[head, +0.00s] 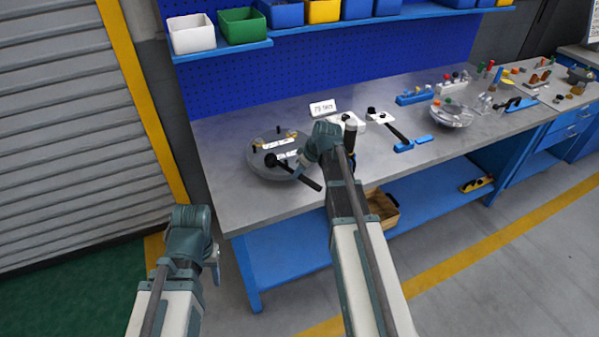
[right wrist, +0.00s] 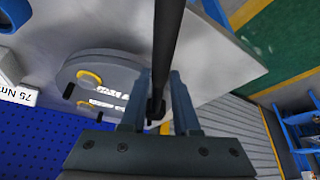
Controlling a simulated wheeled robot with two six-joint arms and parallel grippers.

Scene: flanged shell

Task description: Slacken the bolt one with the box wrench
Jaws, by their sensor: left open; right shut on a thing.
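The grey round flanged shell (head: 262,172) lies on the bench, with yellow-marked bolts and white labels too small to read. I cannot tell which is bolt one. The black box wrench (head: 311,184) has its head over the shell's front part; whether it sits around a bolt is unclear. My right gripper (head: 305,168) is shut on the wrench, whose dark shaft (right wrist: 168,45) runs between the fingers in the right wrist view. There the shell (right wrist: 72,72) shows beyond the fingers, partly hidden. My left gripper (head: 213,258) is open and empty, low in front of the bench.
A white sign (head: 322,108) stands behind the shell. An upright black-handled tool (head: 350,132) and a lying black-handled tool (head: 396,131) are to the right. Coloured bins (head: 242,27) line the shelf. The bench left of the shell is clear.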

